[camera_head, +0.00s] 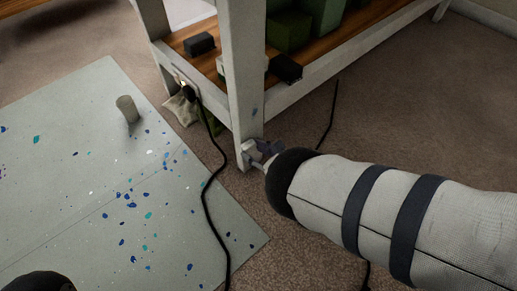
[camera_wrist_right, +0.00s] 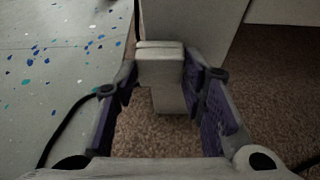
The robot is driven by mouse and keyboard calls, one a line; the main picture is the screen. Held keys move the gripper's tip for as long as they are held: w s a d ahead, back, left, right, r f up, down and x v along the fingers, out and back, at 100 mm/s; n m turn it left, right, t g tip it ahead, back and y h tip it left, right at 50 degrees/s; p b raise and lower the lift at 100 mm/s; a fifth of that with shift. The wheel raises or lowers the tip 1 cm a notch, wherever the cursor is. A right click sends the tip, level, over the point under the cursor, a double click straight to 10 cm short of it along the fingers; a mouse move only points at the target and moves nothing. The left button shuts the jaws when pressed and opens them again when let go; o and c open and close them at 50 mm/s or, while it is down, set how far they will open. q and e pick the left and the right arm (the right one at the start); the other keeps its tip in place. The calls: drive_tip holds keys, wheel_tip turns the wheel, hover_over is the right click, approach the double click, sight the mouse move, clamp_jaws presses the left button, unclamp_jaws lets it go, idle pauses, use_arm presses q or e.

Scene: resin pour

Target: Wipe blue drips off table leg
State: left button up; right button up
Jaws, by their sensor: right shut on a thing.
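The white table leg (camera_head: 247,75) stands on the brown carpet; it also shows in the right wrist view (camera_wrist_right: 196,22). A faint bluish mark (camera_head: 255,110) shows low on the leg. My right gripper (camera_head: 262,150) is low beside the leg's foot. In the right wrist view, the gripper (camera_wrist_right: 160,75) is shut on a pale folded pad (camera_wrist_right: 160,63), which looks like a cloth. The pad is in front of the leg's lower end and hides part of it. I cannot tell whether it touches the leg. My left gripper is not in view.
A pale floor sheet (camera_head: 70,190) with blue specks lies left, with a grey cylinder (camera_head: 128,109) on it. A black cable (camera_head: 207,190) runs down past the leg. Dark blocks (camera_head: 199,43) and green boxes (camera_head: 288,30) sit on the wooden shelf (camera_head: 185,38).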

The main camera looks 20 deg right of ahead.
drive_tip(key=shift+s+d+p, duration=0.3)
drive_tip(key=shift+s+p, duration=0.1)
drive_tip(key=shift+s, duration=0.5)
drive_tip(key=shift+s+d+p, duration=0.35)
drive_tip(key=shift+s+p, duration=0.1)
drive_tip(key=shift+s, duration=0.5)
drive_tip(key=shift+s+d+p, duration=0.3)
drive_tip(key=shift+s+p, duration=0.1)
drive_tip(key=shift+s, duration=0.5)
drive_tip(key=s, duration=0.1)
drive_tip(key=s+d+p, duration=0.1)
drive_tip(key=s, duration=0.1)
drive_tip(key=shift+w, duration=0.1)
